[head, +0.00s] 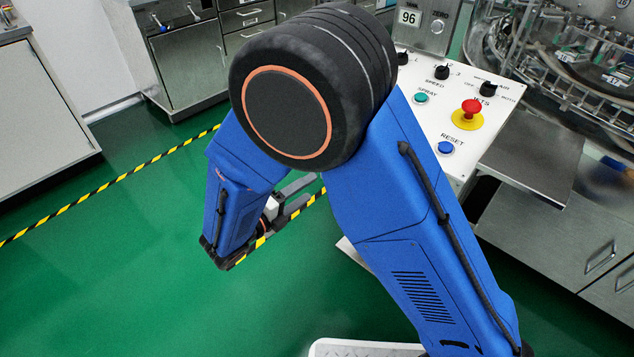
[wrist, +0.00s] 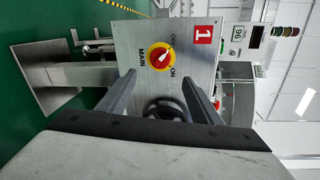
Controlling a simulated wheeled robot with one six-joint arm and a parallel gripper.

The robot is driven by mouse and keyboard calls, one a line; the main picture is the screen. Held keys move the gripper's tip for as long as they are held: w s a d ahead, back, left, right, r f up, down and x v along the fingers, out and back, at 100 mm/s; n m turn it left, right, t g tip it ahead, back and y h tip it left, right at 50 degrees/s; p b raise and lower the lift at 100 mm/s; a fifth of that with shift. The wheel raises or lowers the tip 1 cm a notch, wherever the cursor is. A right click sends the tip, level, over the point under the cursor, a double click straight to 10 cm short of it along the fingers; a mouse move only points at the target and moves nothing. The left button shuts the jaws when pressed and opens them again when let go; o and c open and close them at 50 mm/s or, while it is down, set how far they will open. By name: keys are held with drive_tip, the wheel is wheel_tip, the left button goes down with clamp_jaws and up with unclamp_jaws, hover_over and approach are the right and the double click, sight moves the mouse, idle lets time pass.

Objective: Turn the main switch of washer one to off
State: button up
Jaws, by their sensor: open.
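The main switch (wrist: 160,56) is a red knob with a white mark on a round yellow plate. It sits on a grey metal panel (wrist: 128,40) with a red label "1" (wrist: 203,34). The wrist view is turned sideways; "MAIN", "OFF" and "ON" are printed around the switch. I cannot tell for sure which word the knob points at. My gripper (wrist: 160,80) is open and empty, its two fingers reaching toward the panel on either side of the switch, apart from it. In the head view my gripper (head: 297,198) is partly hidden by my blue arm; the main switch is not visible there.
A dark round handwheel (wrist: 165,110) lies beside the switch, between my fingers in the picture. The head view shows a control panel (head: 425,150) with a red emergency button (head: 471,109), and a steel cabinet (head: 185,72) at the back. Green floor is clear at left.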

drive_tip(key=shift+v, duration=2.2)
